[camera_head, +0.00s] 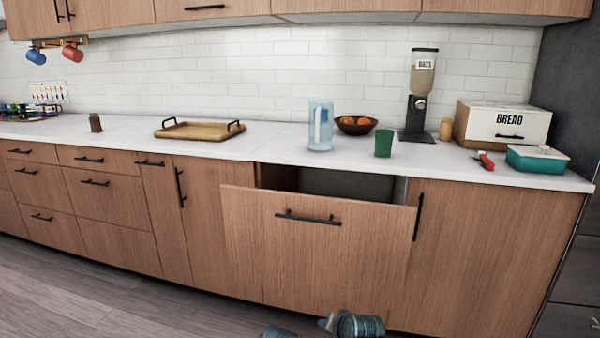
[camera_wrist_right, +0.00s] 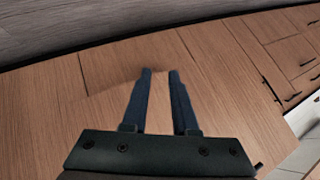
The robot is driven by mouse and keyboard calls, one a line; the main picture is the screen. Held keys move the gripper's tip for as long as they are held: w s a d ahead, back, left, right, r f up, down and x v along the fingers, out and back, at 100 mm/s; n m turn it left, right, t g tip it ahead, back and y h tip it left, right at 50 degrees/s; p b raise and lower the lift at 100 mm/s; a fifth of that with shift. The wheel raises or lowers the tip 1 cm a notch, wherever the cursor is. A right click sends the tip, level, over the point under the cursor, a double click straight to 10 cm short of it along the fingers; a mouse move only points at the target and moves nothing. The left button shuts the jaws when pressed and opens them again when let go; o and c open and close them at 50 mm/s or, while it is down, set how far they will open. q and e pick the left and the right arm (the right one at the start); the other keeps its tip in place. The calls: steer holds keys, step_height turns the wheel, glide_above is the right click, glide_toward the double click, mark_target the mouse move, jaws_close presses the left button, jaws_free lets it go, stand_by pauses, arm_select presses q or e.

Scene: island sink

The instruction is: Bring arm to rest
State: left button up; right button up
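My right gripper (camera_wrist_right: 160,72) shows in the right wrist view. Its two dark fingers stand apart with bare wood cabinet fronts seen between and beyond them, and nothing is held. In the head view only rounded teal-grey parts of my own body show at the bottom edge; neither gripper can be seen there. My left gripper is not in view.
A wide drawer (camera_head: 318,245) stands pulled out below the white counter (camera_head: 250,140). On the counter are a wooden tray (camera_head: 198,131), blue pitcher (camera_head: 320,128), green cup (camera_head: 384,143), fruit bowl (camera_head: 355,127), oats dispenser (camera_head: 420,100), bread box (camera_head: 503,125) and teal dish (camera_head: 537,159).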

steer(key=s+d+f+n+g+h, duration=0.2)
steer(key=s+d+f+g, duration=0.15)
steer(key=s+d, duration=0.2)
steer(key=s+d+f+n+g+h, duration=0.1)
steer(key=s+d+f+n+g, duration=0.15)
steer(key=s+d+g, duration=0.35)
steer(key=s+a+n+h, duration=0.1)
steer(key=s+a+n, duration=0.35)
steer(key=a, duration=0.75)
step_height(320, 180, up, 34)
steer(key=s+a+m+p, duration=0.1)
steer(key=s+p, duration=0.1)
steer(key=p, duration=3.2)
steer(key=shift+s+f+t, duration=0.15)
steer(key=shift+f+t, duration=0.05)
steer(key=shift+t, duration=0.15)
steer(key=shift+a, duration=0.1)
